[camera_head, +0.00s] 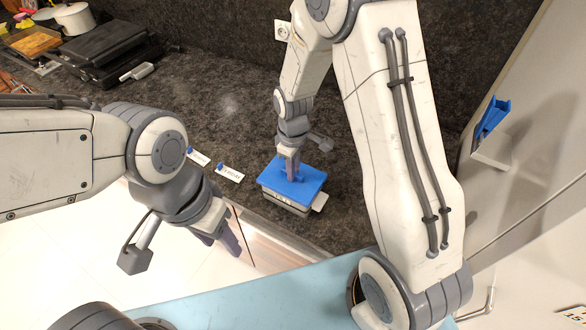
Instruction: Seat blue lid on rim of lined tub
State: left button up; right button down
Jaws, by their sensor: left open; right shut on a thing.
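The blue lid (309,184) is in the head view, near the front edge of the dark counter. It lies over a grey tub (284,204), whose side shows below it with some dark print. A pale flap (320,202) sticks out at the tub's right corner. My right gripper (292,178) points down and is shut on the lid's raised middle part. I cannot tell whether the lid touches the rim all round. My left gripper (228,238) is open and empty, left of the tub and in front of the counter edge.
Two white labels with blue clips (229,173) (197,157) lie on the counter left of the tub. A black grill (105,52), a white pot (75,18) and a wooden board (36,42) stand at the back left. A blue holder (493,117) is on the right wall panel.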

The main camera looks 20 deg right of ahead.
jog(key=shift+f+b, duration=0.65)
jog(key=shift+f, duration=0.3)
jog(key=c, duration=0.8)
grip_release()
jog(key=shift+r, duration=0.15)
notch_tip(320, 180, up, 10)
jog(key=shift+r+b, duration=0.15)
jog(key=shift+b, duration=0.75)
